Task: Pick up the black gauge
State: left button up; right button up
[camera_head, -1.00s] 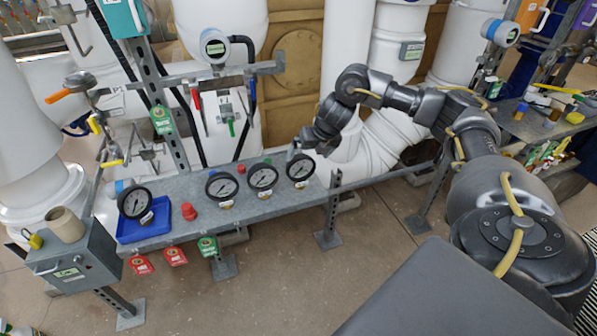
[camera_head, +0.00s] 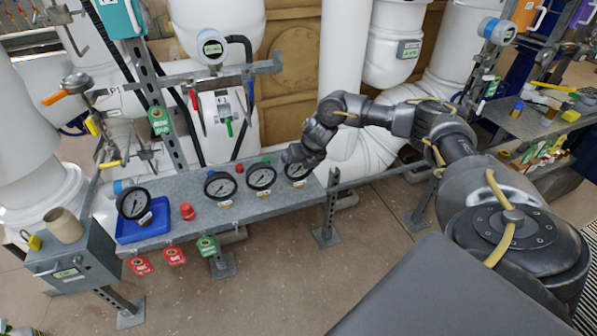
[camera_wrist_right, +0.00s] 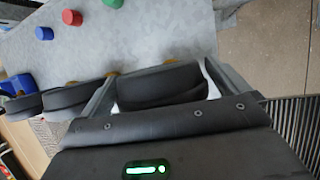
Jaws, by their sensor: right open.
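The rightmost black gauge (camera_head: 298,171) is partly covered by my right gripper (camera_head: 292,157) in the head view. In the right wrist view, this black gauge (camera_wrist_right: 160,88) sits between the two spread fingers of my right gripper (camera_wrist_right: 160,76), which is open around it. I cannot tell whether either finger touches it. Two more black gauges (camera_head: 262,177) (camera_head: 220,186) stand to its left, and another black gauge (camera_head: 133,203) is at the blue tray (camera_head: 157,228). My left gripper is not in view.
A red knob (camera_head: 187,211) stands between the tray and the gauges; small red, green and blue caps lie behind them. Red and green tags (camera_head: 207,246) hang from the shelf's front edge. White pipes (camera_head: 345,90) rise behind. A grey box (camera_head: 72,262) is at the left.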

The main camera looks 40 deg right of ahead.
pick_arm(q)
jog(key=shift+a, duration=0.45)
pick_arm(e)
jog(key=c, duration=0.6)
jog(key=shift+r, duration=0.15)
jog(key=shift+c, duration=0.2)
